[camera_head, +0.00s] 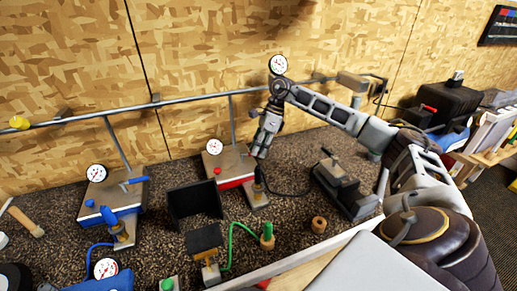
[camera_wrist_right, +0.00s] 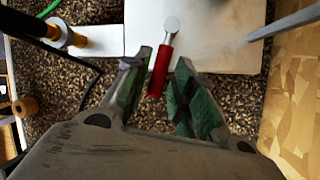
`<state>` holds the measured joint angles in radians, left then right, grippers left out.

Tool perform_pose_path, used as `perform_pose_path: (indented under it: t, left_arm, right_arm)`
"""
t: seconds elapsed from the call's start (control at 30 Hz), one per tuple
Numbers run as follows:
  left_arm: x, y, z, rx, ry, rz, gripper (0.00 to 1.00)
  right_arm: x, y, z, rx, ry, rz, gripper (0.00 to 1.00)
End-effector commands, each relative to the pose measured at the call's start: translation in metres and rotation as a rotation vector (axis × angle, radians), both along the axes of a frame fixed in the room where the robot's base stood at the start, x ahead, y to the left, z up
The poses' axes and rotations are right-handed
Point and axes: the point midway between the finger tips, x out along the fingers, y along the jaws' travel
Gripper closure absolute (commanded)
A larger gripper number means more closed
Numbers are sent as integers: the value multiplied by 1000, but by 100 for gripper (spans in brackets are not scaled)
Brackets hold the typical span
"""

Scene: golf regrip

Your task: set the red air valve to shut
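The red air valve shows in the right wrist view as a red lever handle (camera_wrist_right: 160,72) with a round silver pivot, by a pale plate (camera_wrist_right: 215,35). My right gripper (camera_wrist_right: 163,64) is open, with its green-padded fingers on either side of the handle and a gap visible on both sides. In the head view my right gripper (camera_head: 262,150) points down at the right side of the red-edged station (camera_head: 232,168) and hides the lever there. A round gauge (camera_head: 214,146) stands at the station's back left, and a red knob (camera_head: 217,171) sits on it. My left gripper is not in view.
A blue station (camera_head: 113,198) with a blue lever (camera_head: 138,180) stands left. A grey pipe (camera_head: 190,98) runs along the wooden wall, with another gauge (camera_head: 278,64) behind my right arm. A black panel (camera_head: 194,204), a green hose (camera_head: 232,238) and a dark vise-like block (camera_head: 343,188) are nearby.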

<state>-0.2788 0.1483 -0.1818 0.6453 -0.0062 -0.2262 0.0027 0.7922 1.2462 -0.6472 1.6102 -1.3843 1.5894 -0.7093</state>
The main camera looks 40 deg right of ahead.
Motion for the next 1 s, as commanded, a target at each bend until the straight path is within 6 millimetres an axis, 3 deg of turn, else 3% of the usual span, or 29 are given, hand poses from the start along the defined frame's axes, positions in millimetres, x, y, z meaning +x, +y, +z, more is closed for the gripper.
perform_pose_path:
  t: [0.57,1.0]
  left_arm:
    - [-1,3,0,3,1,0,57]
    - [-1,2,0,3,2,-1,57]
  right_arm:
    - [0,-3,7,1,-1,0,64]
    - [-2,-26,57,1,-2,0,64]
